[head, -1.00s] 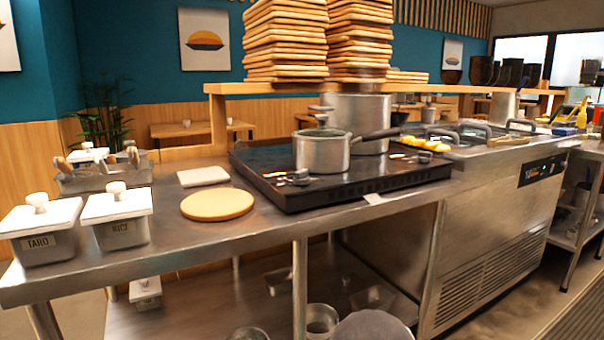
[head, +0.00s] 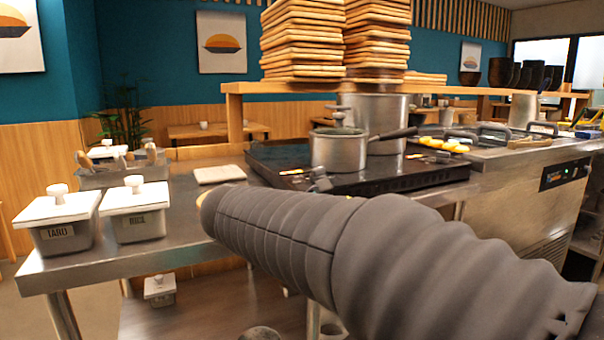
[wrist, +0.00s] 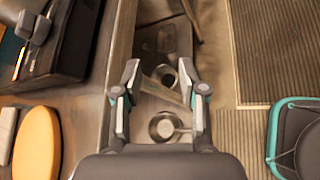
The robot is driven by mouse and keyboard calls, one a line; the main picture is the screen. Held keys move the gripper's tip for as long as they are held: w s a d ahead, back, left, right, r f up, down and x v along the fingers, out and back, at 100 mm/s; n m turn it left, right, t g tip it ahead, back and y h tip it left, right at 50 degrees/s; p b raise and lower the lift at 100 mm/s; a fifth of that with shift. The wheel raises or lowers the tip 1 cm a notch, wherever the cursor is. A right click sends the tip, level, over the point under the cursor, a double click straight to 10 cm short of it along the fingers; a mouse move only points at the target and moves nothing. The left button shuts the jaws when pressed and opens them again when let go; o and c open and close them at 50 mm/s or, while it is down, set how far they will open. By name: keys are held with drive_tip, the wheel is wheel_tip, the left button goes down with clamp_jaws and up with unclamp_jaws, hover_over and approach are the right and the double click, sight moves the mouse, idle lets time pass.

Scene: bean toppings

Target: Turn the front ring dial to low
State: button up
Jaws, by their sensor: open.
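The black cooktop (head: 400,180) stands on the steel counter, with a small pot (head: 338,152) and a taller pot (head: 385,110) on it. A dark grey dial (head: 320,180) shows at its near left part, partly behind my arm; its setting is too small to read. In the wrist view, a grey dial (wrist: 36,26) shows on the cooktop (wrist: 62,50) at top left. My gripper (wrist: 163,94) is open and empty, with the counter edge beside it and the floor and lower shelf below. It is apart from the dial. In the head view my arm crosses the front.
A round wooden board (wrist: 37,143) lies on the counter, mostly hidden by my arm in the head view. Lidded tubs for taro (head: 60,225) and rice (head: 137,212) stand at left. Metal pans (wrist: 165,126) sit below the counter. Stacked wooden trays (head: 375,50) stand on the shelf behind.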

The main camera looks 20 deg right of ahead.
sight(312, 170)
drive_tip(key=w+a+r+n+t+h, duration=0.1)
drive_tip(key=w+a+r+n, duration=0.1)
drive_tip(key=w, duration=0.1)
drive_tip(key=w+a+r+n+t+h, duration=0.1)
drive_tip(key=w+a+r+n, duration=0.1)
drive_tip(key=w+a+r, duration=0.1)
drive_tip(key=w+a+r+n+t+h, duration=0.1)
drive_tip(key=w+a+r+n+h, duration=0.1)
drive_tip(key=w, duration=0.2)
drive_tip(key=shift+a+r, duration=0.25)
drive_tip(key=shift+r, duration=0.1)
drive_tip(key=shift+w+r+n, duration=0.15)
drive_tip(key=shift+n, duration=0.15)
drive_tip(key=x, duration=1.3)
drive_tip(key=shift+w+d+r, duration=0.15)
drive_tip(key=shift+d+r, duration=0.15)
drive_tip(key=shift+r, duration=0.05)
clamp_jaws()
